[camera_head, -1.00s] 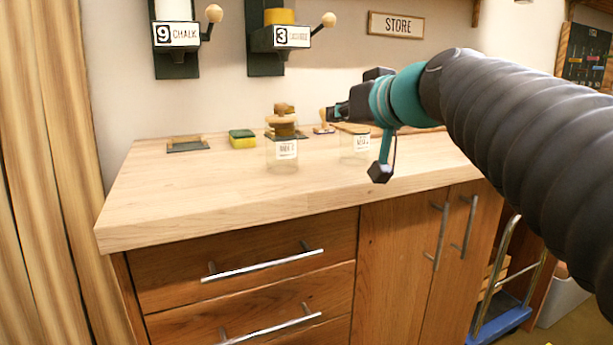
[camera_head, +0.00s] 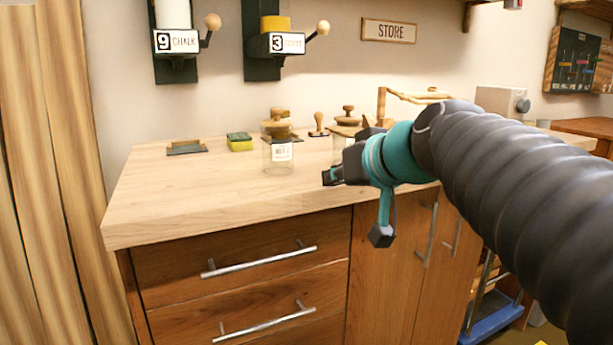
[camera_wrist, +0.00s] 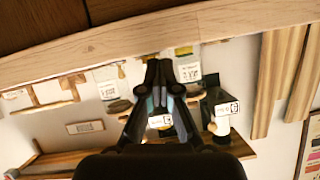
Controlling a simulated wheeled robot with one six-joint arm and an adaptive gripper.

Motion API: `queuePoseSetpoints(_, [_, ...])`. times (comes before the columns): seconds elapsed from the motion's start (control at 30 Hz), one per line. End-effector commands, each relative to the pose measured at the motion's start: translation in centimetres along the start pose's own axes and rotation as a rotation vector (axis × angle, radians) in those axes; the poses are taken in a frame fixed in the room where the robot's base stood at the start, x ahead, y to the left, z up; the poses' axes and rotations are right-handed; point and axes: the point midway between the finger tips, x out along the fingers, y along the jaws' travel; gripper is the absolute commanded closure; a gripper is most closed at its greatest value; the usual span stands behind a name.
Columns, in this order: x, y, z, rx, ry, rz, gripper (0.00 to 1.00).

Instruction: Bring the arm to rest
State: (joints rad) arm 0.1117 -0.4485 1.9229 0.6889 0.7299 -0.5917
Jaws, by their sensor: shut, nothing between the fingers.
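My gripper (camera_head: 334,177) is at the end of my arm, in front of the worktop's front part in the head view. Its fingers are together with nothing between them. It also shows in the wrist view (camera_wrist: 159,68), pointing toward the worktop edge. The wooden worktop (camera_head: 180,205) lies behind and below it in the head view. A labelled glass jar (camera_head: 281,155) with a wooden lid stands left of the gripper, apart from it. A second lidded jar (camera_head: 346,130) stands behind the gripper, partly hidden by my arm.
On the worktop are a green and yellow sponge (camera_head: 240,142), a dark pad (camera_head: 186,147) and a wooden stamp (camera_head: 319,124). Two dispensers, 9 (camera_head: 176,43) and 3 (camera_head: 280,43), hang on the wall. Drawers (camera_head: 240,265) are below. The worktop's left front is clear.

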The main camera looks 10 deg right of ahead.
Motion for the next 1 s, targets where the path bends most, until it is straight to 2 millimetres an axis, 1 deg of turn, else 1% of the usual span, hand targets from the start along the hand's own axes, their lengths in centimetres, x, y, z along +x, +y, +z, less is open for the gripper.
queuePoseSetpoints(0.47, [0.0,0.0,0.0,0.000,0.000,0.000,1.00])
queuePoseSetpoints(0.57, [-0.1,0.0,0.9,0.004,-0.019,0.004,1.00])
queuePoseSetpoints(0.67, [-0.2,0.0,3.6,0.014,-0.075,0.021,1.00])
queuePoseSetpoints(0.77, [-0.8,0.1,8.4,0.032,-0.175,0.056,1.00])
queuePoseSetpoints(0.8, [-1.1,0.2,10.8,0.042,-0.223,0.077,1.00])
queuePoseSetpoints(0.87, [-1.7,0.6,14.6,0.055,-0.298,0.114,1.00])
queuePoseSetpoints(0.9, [-2.2,0.9,17.1,0.061,-0.346,0.141,1.00])
queuePoseSetpoints(0.97, [-3.0,1.4,20.5,0.070,-0.409,0.182,1.00])
queuePoseSetpoints(1.0, [-3.5,1.7,22.5,0.075,-0.446,0.209,1.00])
